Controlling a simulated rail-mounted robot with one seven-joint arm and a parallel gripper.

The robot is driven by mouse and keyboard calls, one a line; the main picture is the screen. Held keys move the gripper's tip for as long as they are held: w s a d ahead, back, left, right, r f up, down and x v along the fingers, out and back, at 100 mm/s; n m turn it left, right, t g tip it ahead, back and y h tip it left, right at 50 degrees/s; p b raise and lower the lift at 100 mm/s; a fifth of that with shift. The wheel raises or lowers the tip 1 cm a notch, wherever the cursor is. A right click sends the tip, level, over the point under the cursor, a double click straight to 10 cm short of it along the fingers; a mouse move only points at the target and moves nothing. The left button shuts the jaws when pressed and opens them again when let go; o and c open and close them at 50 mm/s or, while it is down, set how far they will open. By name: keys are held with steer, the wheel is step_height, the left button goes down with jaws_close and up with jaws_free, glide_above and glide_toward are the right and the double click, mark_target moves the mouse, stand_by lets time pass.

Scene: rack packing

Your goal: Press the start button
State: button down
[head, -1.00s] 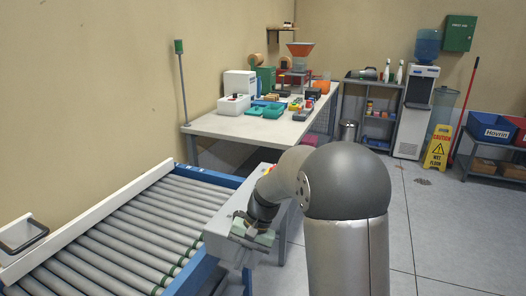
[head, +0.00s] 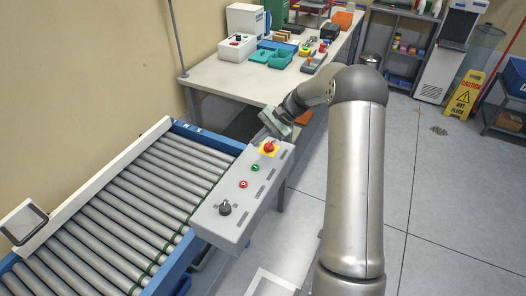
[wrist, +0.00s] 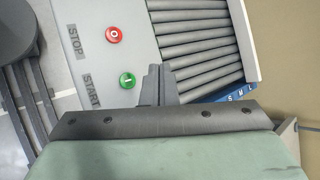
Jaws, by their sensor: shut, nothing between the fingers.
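The grey control panel (head: 226,216) stands beside the roller conveyor. Its green start button (head: 255,168) sits between the red stop button (head: 243,184) and a red emergency knob on a yellow plate (head: 269,148). In the wrist view the green button (wrist: 127,80) lies by the word START, just left of my fingertips, and the red button (wrist: 114,35) lies by STOP. My gripper (wrist: 157,74) is shut and empty, over the panel beside the green button. Whether it touches the panel, I cannot tell. In the head view my gripper (head: 267,134) is near the panel's far end.
The roller conveyor (head: 135,205) runs along the panel's left side. A black knob (head: 225,208) stands on the panel's near end. Behind is a white table (head: 240,82) with bins and a white box (head: 237,46). Open floor lies to the right.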

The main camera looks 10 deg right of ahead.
mark_target(259, 166)
steer(key=shift+s+a, duration=0.2)
steer(key=shift+f, duration=0.1)
steer(key=shift+f+b, duration=2.6)
steer(key=shift+f, duration=1.7)
steer(key=shift+f+b, duration=0.35)
steer(key=shift+f, duration=0.05)
steer(key=shift+f+b, duration=0.3)
steer(key=shift+f, duration=0.1)
steer(key=shift+r+p, duration=0.4)
steer(key=shift+r, duration=0.45)
